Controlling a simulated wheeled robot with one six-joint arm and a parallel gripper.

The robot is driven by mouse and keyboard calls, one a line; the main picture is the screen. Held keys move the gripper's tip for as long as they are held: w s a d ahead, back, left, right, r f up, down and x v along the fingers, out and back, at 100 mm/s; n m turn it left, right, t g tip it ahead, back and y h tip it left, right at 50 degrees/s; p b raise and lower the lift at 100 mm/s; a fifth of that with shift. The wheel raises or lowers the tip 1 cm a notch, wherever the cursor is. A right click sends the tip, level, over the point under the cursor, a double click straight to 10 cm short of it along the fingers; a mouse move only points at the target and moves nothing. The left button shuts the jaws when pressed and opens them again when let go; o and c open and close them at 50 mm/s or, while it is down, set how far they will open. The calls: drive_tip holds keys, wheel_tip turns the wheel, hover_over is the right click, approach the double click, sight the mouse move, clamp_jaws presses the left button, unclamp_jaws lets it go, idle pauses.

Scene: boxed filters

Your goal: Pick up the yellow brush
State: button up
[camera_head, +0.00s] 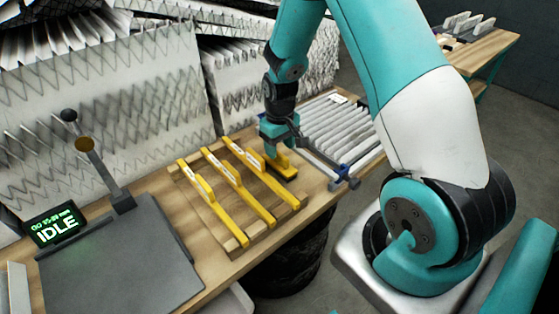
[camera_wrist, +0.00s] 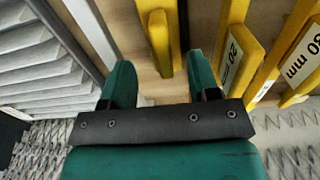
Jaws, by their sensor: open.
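The yellow brush (camera_head: 286,173) lies on the wooden bench beside the rack of yellow gauge bars, partly hidden by my gripper (camera_head: 275,148) in the head view. My gripper points down over it. In the wrist view, a yellow part of the brush (camera_wrist: 159,42) shows between and beyond the two green fingers of my gripper (camera_wrist: 162,80). The fingers are apart, with visible gaps on both sides of the brush. I cannot tell how far the fingertips are above the bench.
Several yellow gauge bars (camera_head: 227,190) stand in a wooden rack close by; labelled ones (camera_wrist: 232,62) are right of the fingers in the wrist view. A pleated filter (camera_head: 335,127) lies on the other side. A display reading IDLE (camera_head: 56,228) stands left.

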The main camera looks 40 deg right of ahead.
sight(280, 162)
drive_tip(key=shift+s+a+f+p, duration=0.1)
drive_tip(key=shift+f+p, duration=0.6)
drive_tip(key=shift+f, duration=0.85)
drive_tip(key=shift+a+f+p, duration=0.1)
drive_tip(key=shift+f+p, duration=0.55)
drive_tip(key=shift+f, duration=0.85)
drive_tip(key=c, duration=0.7)
wheel_tip(280, 162, up, 20)
drive_tip(key=b, duration=0.4)
drive_tip(key=shift+o, duration=0.7)
drive_tip(key=shift+c, duration=0.2)
